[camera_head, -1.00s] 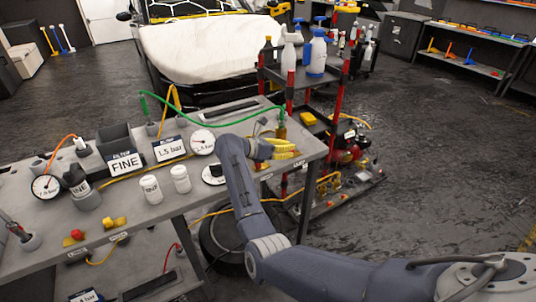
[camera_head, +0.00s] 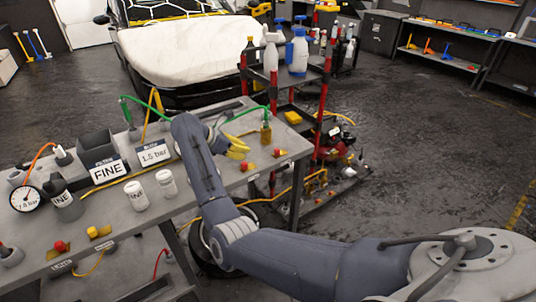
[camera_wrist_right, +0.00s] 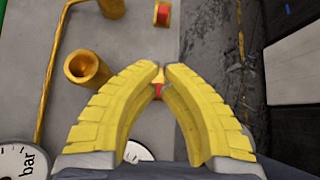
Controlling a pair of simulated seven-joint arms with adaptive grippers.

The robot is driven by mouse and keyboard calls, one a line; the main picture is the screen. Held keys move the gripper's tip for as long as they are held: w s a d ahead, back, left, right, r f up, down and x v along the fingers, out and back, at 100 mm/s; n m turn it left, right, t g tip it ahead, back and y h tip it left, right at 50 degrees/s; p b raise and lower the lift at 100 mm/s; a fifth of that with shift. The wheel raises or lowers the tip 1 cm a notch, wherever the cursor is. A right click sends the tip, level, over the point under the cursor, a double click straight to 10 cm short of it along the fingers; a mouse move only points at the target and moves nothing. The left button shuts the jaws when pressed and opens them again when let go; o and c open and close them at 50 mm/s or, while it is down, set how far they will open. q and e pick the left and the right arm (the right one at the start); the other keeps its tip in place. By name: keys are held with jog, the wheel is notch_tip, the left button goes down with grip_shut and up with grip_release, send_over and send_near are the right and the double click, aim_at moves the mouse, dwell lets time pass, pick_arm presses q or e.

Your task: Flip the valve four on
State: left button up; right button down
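Several small red-and-yellow valves sit along the table's front edge. A red-topped valve (camera_head: 59,247) and a yellow one (camera_head: 95,232) are at the left, and two more, a nearer one (camera_head: 250,167) and a farther one (camera_head: 278,153), are at the right. Their numbers are not readable. My right gripper (camera_head: 243,151) hangs just above the nearer right-hand valve. In the right wrist view, the yellow fingers (camera_wrist_right: 160,70) have their tips almost together, with red and yellow of a valve (camera_wrist_right: 158,90) showing between them; contact is unclear. Another valve (camera_wrist_right: 162,14) lies beyond. My left gripper is out of view.
A brass fitting (camera_head: 266,134) with a green hose stands behind the right-hand valves. White bottles (camera_head: 136,195), a FINE sign (camera_head: 108,170) and a 1.5 bar sign (camera_head: 154,153) occupy the table. A red-posted cart (camera_head: 326,100) stands right of the table.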

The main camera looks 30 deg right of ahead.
aim_at(277, 152)
jog(key=x, duration=1.1)
jog(key=shift+d+r, duration=0.35)
jog(key=shift+r, duration=0.1)
jog(key=shift+d, duration=1.25)
